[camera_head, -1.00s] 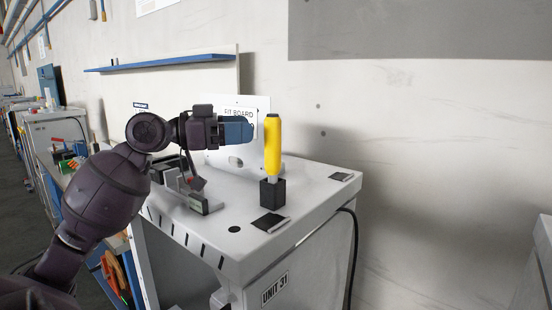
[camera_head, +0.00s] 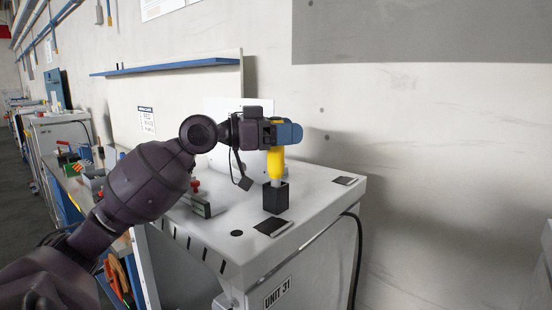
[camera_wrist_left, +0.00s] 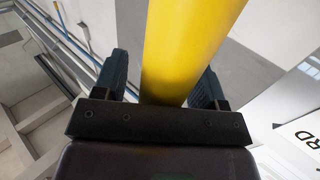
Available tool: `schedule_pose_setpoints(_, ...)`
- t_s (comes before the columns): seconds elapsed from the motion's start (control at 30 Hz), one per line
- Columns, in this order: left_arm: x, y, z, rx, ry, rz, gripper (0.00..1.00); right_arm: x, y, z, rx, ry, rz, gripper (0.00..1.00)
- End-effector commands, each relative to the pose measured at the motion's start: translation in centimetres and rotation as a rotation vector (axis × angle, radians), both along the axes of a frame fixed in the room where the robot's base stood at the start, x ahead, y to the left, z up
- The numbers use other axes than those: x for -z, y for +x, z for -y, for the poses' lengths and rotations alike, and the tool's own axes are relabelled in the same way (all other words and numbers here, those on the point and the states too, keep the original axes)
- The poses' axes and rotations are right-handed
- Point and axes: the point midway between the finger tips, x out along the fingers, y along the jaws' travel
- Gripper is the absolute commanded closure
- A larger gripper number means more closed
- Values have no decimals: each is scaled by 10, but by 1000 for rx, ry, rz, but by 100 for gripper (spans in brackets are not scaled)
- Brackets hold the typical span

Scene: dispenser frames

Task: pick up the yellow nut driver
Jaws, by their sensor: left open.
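The yellow nut driver (camera_head: 276,163) stands upright in a black square holder (camera_head: 276,198) on top of the white cabinet. My left gripper (camera_head: 288,133) is level with the upper part of the handle and hides its top in the head view. In the left wrist view the yellow handle (camera_wrist_left: 188,50) lies between the two blue-grey fingers of my open left gripper (camera_wrist_left: 165,85). Whether a finger touches the handle I cannot tell. My right gripper is not in view.
The white cabinet top (camera_head: 325,205) carries a black patch (camera_head: 272,227) and a small device with a red knob (camera_head: 200,200). A white board stands behind the driver. The cabinet top's right side is mostly clear.

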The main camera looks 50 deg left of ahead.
Motion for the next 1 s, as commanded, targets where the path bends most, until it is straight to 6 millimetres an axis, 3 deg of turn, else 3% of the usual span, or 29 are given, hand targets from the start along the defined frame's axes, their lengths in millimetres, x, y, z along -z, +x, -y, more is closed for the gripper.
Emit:
schedule_pose_setpoints(0.1,0,0,0,0,0,0,36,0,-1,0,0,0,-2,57)
schedule_pose_setpoints(0.53,0,0,0,0,0,0,100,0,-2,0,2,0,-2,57)
schedule_pose_setpoints(0.83,-2,0,0,0,0,1,100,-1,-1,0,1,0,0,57)
schedule_pose_setpoints(1.0,-19,-1,0,0,2,4,100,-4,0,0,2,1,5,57)
